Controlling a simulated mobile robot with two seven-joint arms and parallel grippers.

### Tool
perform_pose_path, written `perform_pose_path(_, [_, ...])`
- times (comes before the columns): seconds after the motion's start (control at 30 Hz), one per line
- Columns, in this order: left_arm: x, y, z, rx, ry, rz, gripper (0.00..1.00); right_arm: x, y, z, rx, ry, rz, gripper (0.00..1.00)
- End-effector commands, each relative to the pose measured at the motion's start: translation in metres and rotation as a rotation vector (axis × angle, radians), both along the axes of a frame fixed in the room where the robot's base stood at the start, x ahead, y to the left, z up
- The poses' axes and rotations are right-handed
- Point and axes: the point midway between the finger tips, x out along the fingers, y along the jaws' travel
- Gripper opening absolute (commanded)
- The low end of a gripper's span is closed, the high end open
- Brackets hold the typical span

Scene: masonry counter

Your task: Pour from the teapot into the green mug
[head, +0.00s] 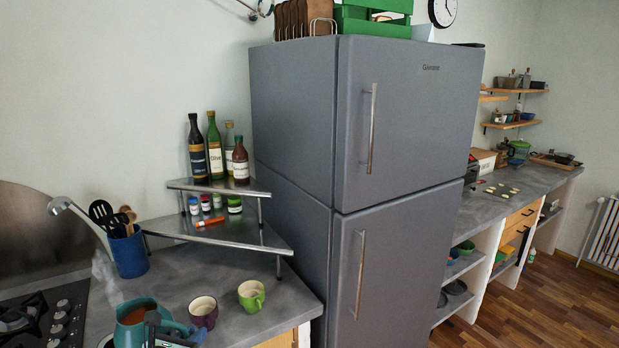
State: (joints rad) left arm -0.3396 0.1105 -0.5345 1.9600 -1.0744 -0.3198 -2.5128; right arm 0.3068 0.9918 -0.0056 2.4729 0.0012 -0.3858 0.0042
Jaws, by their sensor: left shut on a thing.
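The teal teapot (130,313) is at the bottom left of the head view, with brown liquid showing in its open top and steam rising from it. The picture's bottom edge cuts it off, so I cannot tell whether it touches the counter. My left gripper (155,331) is shut on the teapot at its right side; its fingertips are partly hidden. The green mug (251,297) stands upright on the counter, to the right of the teapot and apart from it. My right gripper is not in view.
A purple mug (203,313) stands between teapot and green mug. A blue utensil holder (130,254) and gas hob (42,318) are at the left. A metal corner shelf (225,238) with bottles and jars stands behind. The grey fridge (395,130) bounds the counter at the right.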

Motion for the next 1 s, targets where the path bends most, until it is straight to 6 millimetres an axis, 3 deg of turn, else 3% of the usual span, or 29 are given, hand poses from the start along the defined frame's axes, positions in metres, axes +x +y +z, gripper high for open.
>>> perform_pose_path(0.27, [-0.001,-0.043,-0.043,0.004,-0.005,-0.052,0.0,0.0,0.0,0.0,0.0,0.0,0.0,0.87])
perform_pose_path(0.63, [-0.019,-0.102,-0.124,0.013,-0.004,-0.054,0.0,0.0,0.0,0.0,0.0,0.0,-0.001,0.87])
perform_pose_path(0.8, [-0.032,-0.114,-0.155,0.014,-0.005,-0.006,0.0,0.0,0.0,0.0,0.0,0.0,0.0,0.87])
perform_pose_path(1.0, [-0.044,-0.111,-0.174,0.009,-0.009,0.07,0.0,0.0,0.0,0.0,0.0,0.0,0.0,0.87])
